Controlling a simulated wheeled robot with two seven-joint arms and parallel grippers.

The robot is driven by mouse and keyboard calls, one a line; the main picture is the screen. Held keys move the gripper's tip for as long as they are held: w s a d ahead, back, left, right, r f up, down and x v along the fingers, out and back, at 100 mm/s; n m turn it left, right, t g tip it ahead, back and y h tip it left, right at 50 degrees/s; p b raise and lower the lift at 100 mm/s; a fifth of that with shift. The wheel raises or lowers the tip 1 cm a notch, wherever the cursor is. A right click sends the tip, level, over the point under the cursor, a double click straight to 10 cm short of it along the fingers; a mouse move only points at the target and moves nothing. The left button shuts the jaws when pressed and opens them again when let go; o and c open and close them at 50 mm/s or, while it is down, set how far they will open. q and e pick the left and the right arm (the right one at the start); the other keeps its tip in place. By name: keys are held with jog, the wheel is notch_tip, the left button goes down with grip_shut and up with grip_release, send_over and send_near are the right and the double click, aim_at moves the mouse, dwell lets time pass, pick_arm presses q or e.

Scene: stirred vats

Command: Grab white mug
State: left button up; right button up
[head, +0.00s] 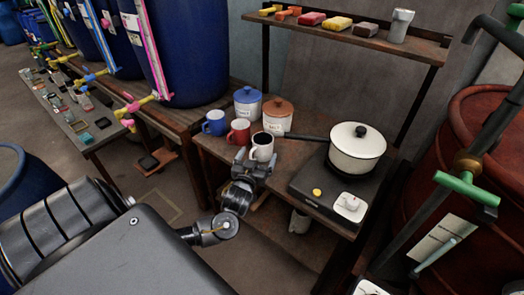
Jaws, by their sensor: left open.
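The white mug (262,151), with a dark inside, stands upright near the front edge of the small wooden table (295,160). My left gripper (254,163) is open right at the mug, on its near side. Its fingers overlap the mug's lower part in the head view, and I cannot tell whether they touch it. The mug's lower front is partly hidden by the gripper. My right gripper is not in view.
A red mug (238,133) and a blue mug (214,124) stand close to the left. A blue-lidded jar (248,105) and a brown-lidded jar (277,118) stand behind. A cream pot (356,153) sits on a hotplate (310,180) at right, its handle pointing toward the mugs.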

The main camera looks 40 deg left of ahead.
aim_at(260, 147)
pick_arm(q)
jog(key=shift+a+x, duration=0.1)
jog(key=shift+x, duration=1.25)
jog(key=shift+a+x, duration=0.15)
jog(key=shift+x, duration=1.2)
jog(key=shift+s, duration=0.1)
jog(key=c, duration=1.2)
